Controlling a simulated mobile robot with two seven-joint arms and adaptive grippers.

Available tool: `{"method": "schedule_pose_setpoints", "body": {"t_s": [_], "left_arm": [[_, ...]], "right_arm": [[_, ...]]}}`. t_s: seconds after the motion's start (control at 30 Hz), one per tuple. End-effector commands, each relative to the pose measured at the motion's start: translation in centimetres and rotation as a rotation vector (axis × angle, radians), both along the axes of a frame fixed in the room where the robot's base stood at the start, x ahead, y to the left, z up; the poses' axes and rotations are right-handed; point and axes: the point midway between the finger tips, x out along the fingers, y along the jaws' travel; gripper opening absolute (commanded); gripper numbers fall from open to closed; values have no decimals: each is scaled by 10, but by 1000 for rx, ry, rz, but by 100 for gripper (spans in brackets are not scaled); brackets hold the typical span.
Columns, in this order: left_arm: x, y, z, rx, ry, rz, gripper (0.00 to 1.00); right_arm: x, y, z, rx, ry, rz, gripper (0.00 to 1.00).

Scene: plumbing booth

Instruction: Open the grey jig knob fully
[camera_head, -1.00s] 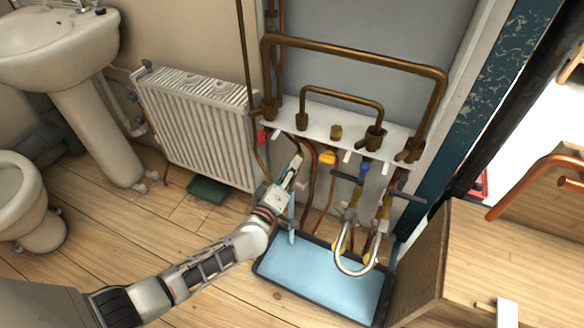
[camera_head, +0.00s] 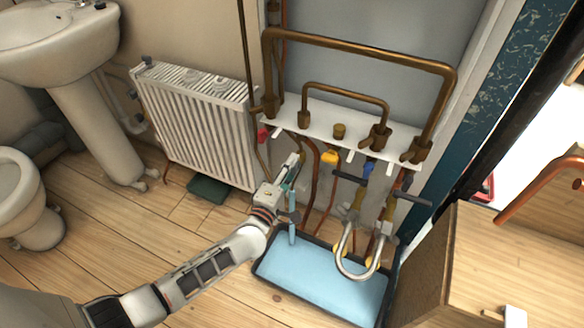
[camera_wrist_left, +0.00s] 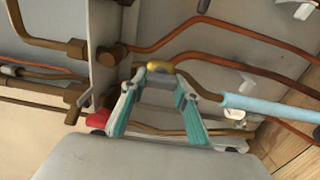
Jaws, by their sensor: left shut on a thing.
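My left gripper (camera_head: 297,160) reaches in from the left, beside the pipe jig below the white shelf (camera_head: 318,127). In the left wrist view its teal-sided fingers (camera_wrist_left: 160,75) are shut on a small grey part that looks like the grey jig knob, mostly hidden between the fingertips. How far the knob is turned cannot be told. A yellow cap (camera_head: 329,157) is right of the gripper; a yellow piece (camera_wrist_left: 160,66) shows just beyond the fingertips. A red knob (camera_head: 262,134) is to the left. My right gripper is not in view.
A pale blue pipe (camera_head: 292,225) stands beside the gripper, above a blue tray (camera_head: 320,283). Copper pipes and a blue-capped valve (camera_head: 368,168) are to the right. A white radiator (camera_head: 200,130) is to the left. A wooden box (camera_head: 450,265) stands at right.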

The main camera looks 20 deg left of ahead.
Motion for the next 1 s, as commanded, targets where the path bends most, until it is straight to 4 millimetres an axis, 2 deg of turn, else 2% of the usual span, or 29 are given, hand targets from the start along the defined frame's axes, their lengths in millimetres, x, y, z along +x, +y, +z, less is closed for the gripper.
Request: {"method": "schedule_pose_setpoints", "body": {"t_s": [0.37, 0.4, 0.43, 0.47, 0.77, 1.0], "left_arm": [[-1, -2, -2, -6, 4, -2, 8], [-1, -2, -2, -6, 4, -2, 37], [-1, -2, -2, -6, 3, -2, 45], [-1, -2, -2, -6, 3, -2, 47], [0, -1, 0, 5, 1, -1, 47], [1, -1, 4, 173, -8, -1, 47]], "right_arm": [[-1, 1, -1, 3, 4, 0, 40], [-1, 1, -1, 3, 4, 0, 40], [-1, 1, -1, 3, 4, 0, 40], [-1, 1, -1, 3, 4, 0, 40], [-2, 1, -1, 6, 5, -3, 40], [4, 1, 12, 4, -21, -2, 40]]}}
